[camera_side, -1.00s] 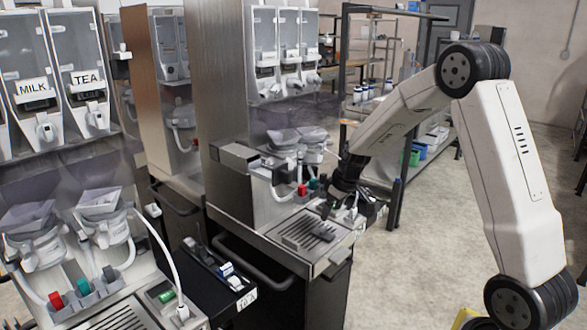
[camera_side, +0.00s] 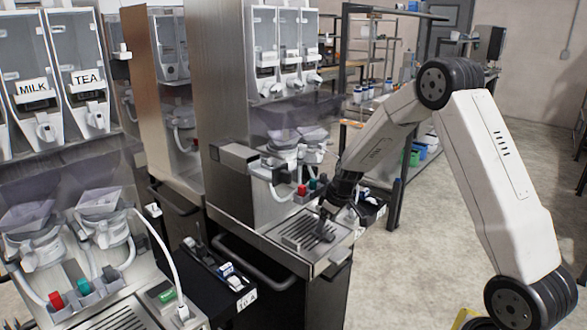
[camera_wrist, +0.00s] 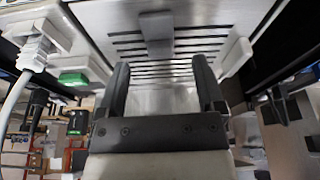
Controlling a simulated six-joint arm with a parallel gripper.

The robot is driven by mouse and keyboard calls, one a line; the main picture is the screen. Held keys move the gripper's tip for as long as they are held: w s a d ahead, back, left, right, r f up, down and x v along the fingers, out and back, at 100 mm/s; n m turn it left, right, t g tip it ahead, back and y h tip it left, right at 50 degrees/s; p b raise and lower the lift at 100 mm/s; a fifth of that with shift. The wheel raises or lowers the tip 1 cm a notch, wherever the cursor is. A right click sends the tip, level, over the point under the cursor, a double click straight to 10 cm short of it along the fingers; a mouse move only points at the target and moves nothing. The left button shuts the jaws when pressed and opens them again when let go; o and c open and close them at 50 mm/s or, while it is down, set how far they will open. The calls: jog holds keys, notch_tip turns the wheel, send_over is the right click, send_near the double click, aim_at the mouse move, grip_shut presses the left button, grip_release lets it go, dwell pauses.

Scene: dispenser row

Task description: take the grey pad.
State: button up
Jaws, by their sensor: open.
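A plain grey block (camera_wrist: 157,30), which looks like the grey pad, lies on the slotted metal drip tray (camera_wrist: 205,43) in the wrist view. It is ahead of the gap between my fingertips and apart from them. My gripper (camera_wrist: 160,66) is open, with nothing between its two dark fingers. In the side view my gripper (camera_side: 339,219) is low over the right part of the drip tray (camera_side: 292,232) of the middle dispenser. I cannot make out the pad for certain there.
Red (camera_side: 302,190) and teal (camera_side: 312,184) pieces stand at the back of the tray, below the dispenser spouts. A white block with a green face (camera_wrist: 75,78) and cable is left in the wrist view. A black tray of small items (camera_side: 222,270) hangs left of the machine.

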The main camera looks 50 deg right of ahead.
aim_at(323, 233)
jog(key=shift+x, duration=1.45)
grip_shut()
